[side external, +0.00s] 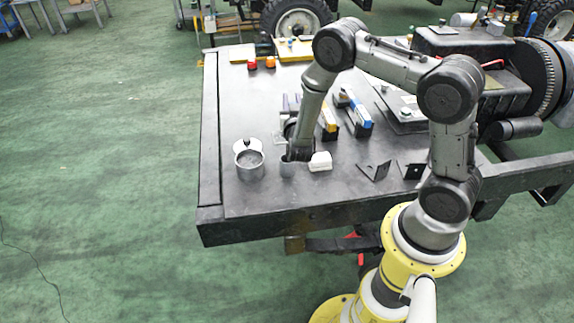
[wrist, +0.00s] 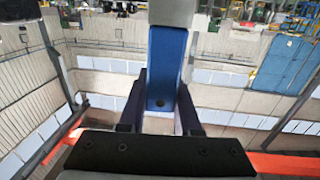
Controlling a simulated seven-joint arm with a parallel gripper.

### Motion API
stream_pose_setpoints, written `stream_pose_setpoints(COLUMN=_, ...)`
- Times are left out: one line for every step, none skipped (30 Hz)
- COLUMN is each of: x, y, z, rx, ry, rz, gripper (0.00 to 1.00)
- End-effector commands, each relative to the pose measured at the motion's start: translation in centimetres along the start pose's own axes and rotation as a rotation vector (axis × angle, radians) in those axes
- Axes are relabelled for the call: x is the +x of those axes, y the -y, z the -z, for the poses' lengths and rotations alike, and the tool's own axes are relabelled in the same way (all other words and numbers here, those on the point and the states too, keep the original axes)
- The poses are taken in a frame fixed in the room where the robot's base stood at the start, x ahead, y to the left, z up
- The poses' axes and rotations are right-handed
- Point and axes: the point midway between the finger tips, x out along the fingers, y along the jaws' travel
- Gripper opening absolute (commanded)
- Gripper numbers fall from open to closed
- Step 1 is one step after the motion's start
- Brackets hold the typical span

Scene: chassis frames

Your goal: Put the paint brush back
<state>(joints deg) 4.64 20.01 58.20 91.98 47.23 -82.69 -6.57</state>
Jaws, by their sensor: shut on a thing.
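In the wrist view my gripper (wrist: 161,78) has its two dark fingers on either side of a flat blue piece with a small hole near its lower end. I take this to be the paint brush (wrist: 167,65); a grey part adjoins it at the top of the picture. In the side view my wrist is low over the front of the bench, and I cannot clearly make out the fingers or the brush. A small grey cup (side external: 288,169) stands right beside my arm's lowest part. A larger round grey can (side external: 249,162) stands to its left.
A white block (side external: 320,162) is close to the right of the cup. Two dark brackets (side external: 374,171) lie further right. Blue and yellow boxes (side external: 354,115) stand behind. Red and orange caps (side external: 269,63) are at the back. The left of the dark bench (side external: 226,120) is clear.

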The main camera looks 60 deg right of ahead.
Motion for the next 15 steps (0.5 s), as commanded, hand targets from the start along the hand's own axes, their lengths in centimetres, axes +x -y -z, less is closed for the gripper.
stream_pose_setpoints(x=-1.9, y=0.2, z=0.5, rx=-0.006, ry=-0.001, rz=0.016, gripper=0.0)
stream_pose_setpoints(x=-2.8, y=0.3, z=0.7, rx=-0.009, ry=-0.001, rz=0.024, gripper=0.0)
stream_pose_setpoints(x=-4.0, y=0.4, z=0.9, rx=-0.012, ry=-0.002, rz=0.034, gripper=0.0)
stream_pose_setpoints(x=-4.8, y=0.5, z=1.2, rx=-0.015, ry=-0.002, rz=0.045, gripper=0.0)
stream_pose_setpoints(x=-5.4, y=0.7, z=1.3, rx=-0.017, ry=-0.002, rz=0.054, gripper=0.0)
stream_pose_setpoints(x=-6.1, y=1.0, z=1.5, rx=-0.018, ry=-0.002, rz=0.068, gripper=0.0)
stream_pose_setpoints(x=-6.6, y=1.2, z=1.7, rx=-0.018, ry=-0.002, rz=0.078, gripper=0.0)
stream_pose_setpoints(x=-7.0, y=1.4, z=1.8, rx=-0.019, ry=-0.001, rz=0.087, gripper=0.0)
stream_pose_setpoints(x=-7.1, y=1.9, z=1.9, rx=-0.015, ry=-0.004, rz=0.097, gripper=0.0)
stream_pose_setpoints(x=-7.3, y=2.1, z=1.8, rx=-0.013, ry=-0.005, rz=0.103, gripper=0.0)
stream_pose_setpoints(x=-7.4, y=2.2, z=1.6, rx=-0.013, ry=-0.005, rz=0.107, gripper=0.0)
stream_pose_setpoints(x=-7.4, y=2.4, z=1.0, rx=-0.014, ry=-0.005, rz=0.11, gripper=0.0)
stream_pose_setpoints(x=-7.5, y=2.4, z=0.5, rx=-0.015, ry=-0.004, rz=0.111, gripper=0.0)
stream_pose_setpoints(x=-7.5, y=2.4, z=-0.1, rx=-0.016, ry=-0.005, rz=0.112, gripper=0.0)
stream_pose_setpoints(x=-7.5, y=2.4, z=-0.9, rx=-0.016, ry=-0.003, rz=0.112, gripper=0.0)
